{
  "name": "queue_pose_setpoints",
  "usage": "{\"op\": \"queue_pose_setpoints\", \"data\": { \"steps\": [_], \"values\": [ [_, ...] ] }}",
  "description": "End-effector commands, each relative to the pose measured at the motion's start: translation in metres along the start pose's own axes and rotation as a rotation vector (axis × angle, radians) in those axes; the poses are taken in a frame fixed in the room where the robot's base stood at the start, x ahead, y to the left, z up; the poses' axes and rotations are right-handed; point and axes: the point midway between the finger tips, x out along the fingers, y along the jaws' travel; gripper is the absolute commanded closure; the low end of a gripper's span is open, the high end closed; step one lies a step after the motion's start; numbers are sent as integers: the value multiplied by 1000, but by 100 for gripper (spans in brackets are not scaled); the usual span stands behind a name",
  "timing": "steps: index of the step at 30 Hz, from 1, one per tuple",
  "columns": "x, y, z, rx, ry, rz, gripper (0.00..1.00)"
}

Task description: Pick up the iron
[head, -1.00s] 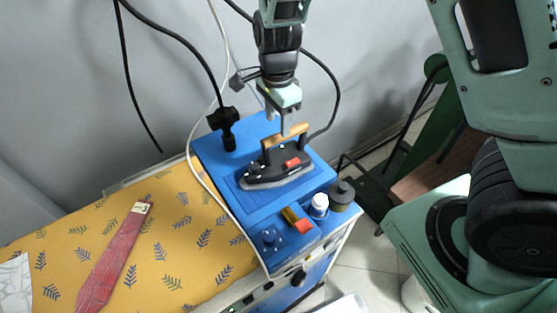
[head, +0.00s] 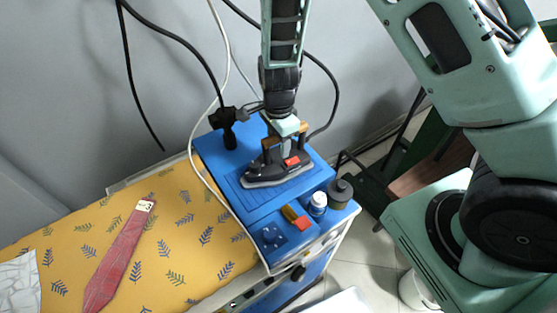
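The iron (head: 277,172) rests on the blue surface of the ironing station, dark with a red part on its side, a pale soleplate and a wooden handle (head: 270,142) on top. My gripper (head: 286,143) is down at the handle from above, in front of its middle, so only the handle's ends show. One finger shows on the near side of the handle. The far finger is hidden, and I cannot tell whether the fingers grip the handle. The iron sits flat on the surface.
The blue station (head: 225,160) also bears a white-and-blue bottle (head: 318,204), a dark jar (head: 340,192) and a red-and-yellow item (head: 296,217) near its front. A black cable fitting (head: 229,128) stands behind left. A red tie (head: 118,257) lies on the yellow patterned board (head: 190,275).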

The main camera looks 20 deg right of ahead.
Motion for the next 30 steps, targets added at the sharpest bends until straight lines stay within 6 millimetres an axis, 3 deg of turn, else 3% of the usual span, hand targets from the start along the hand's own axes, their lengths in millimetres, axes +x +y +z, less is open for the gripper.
{"op": "queue_pose_setpoints", "data": {
  "steps": [1, 5, 30],
  "values": [
    [0, 0, 0, 0, 0, 0, 64],
    [0, 0, 0, 0, 0, 0, 100],
    [-1, 0, 0, 0, 0, 0, 100]
  ]
}}
